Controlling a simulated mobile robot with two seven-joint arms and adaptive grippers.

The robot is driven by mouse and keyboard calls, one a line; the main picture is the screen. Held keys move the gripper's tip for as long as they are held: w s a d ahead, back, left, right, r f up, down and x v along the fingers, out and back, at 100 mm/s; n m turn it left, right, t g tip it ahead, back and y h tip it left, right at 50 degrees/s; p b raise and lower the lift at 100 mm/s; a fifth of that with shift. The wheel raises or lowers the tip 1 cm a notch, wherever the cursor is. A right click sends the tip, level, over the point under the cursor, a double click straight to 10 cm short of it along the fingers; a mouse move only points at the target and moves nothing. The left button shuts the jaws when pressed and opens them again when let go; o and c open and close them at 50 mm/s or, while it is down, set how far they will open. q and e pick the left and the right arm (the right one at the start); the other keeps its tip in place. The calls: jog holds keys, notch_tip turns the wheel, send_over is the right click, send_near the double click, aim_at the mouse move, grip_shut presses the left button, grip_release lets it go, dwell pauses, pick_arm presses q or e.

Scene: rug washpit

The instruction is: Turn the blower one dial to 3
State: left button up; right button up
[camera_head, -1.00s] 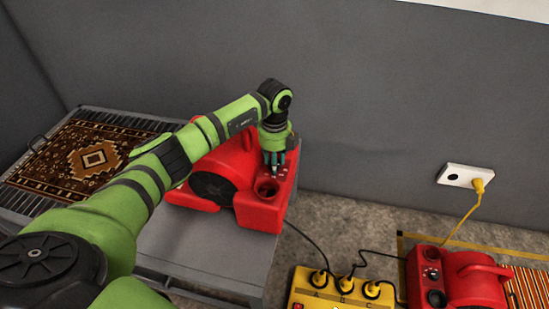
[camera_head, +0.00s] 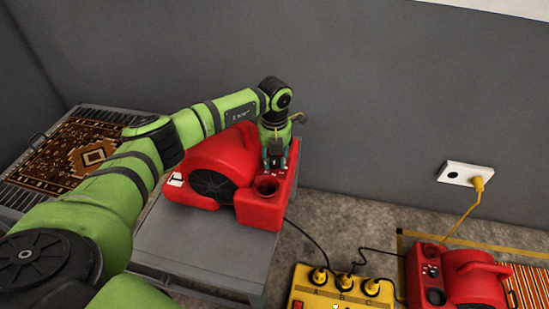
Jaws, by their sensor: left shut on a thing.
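The red blower (camera_head: 222,165) stands on a grey table at the centre, with a dark round grille and a round opening on its front. My left gripper (camera_head: 275,165) points down onto the blower's control panel, behind the round opening. It is shut on the blower's dial, which the fingers cover, so its setting cannot be read. Small pale marks show on the panel beside the fingers. A white label (camera_head: 175,180) shows at the blower's left end. My right gripper is not in view.
A second red blower (camera_head: 472,281) sits at the lower right beside a striped rug. A yellow socket box (camera_head: 325,291) with several plugs lies on the floor, cables trailing. A patterned rug (camera_head: 72,152) lies left. A grey wall (camera_head: 380,90) stands behind.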

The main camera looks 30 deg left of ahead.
pick_arm(q)
jog(key=m, duration=0.2)
jog(key=shift+m, duration=0.4)
jog(key=m+b, duration=0.1)
jog(key=m, duration=0.2)
jog(key=shift+f+m, duration=0.1)
jog(key=shift+m, duration=0.9)
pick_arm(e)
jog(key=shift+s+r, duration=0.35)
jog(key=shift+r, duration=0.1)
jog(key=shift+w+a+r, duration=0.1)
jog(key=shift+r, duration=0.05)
pick_arm(q)
jog(key=o, duration=0.9)
